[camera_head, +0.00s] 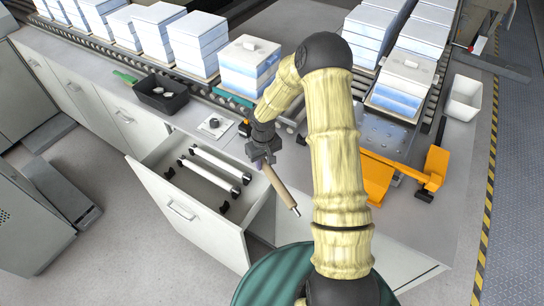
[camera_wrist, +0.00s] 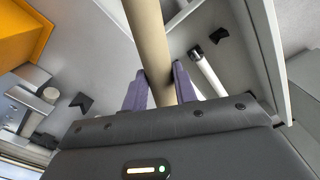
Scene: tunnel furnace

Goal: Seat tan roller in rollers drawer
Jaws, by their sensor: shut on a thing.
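The tan roller (camera_head: 277,187) is in my gripper (camera_head: 263,160), tilted, with its metal-tipped end toward the lower right in the head view. In the wrist view the tan roller (camera_wrist: 147,40) runs between the two purple fingers of my gripper (camera_wrist: 160,88), which are shut on it. The open rollers drawer (camera_head: 180,206) lies below and left of the roller. Two white rollers (camera_head: 212,168) lie in the drawer on black holders. An empty black holder (camera_head: 169,173) and another (camera_head: 224,208) show nearer the drawer front. One white roller (camera_wrist: 207,72) also shows in the wrist view.
An orange fixture (camera_head: 378,180) stands on the counter to the right. A black tray (camera_head: 160,95) and a small plate with a knob (camera_head: 214,124) lie on the counter behind the drawer. Stacked white-blue blocks (camera_head: 248,62) line the conveyor. A white bin (camera_head: 463,98) is at the right.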

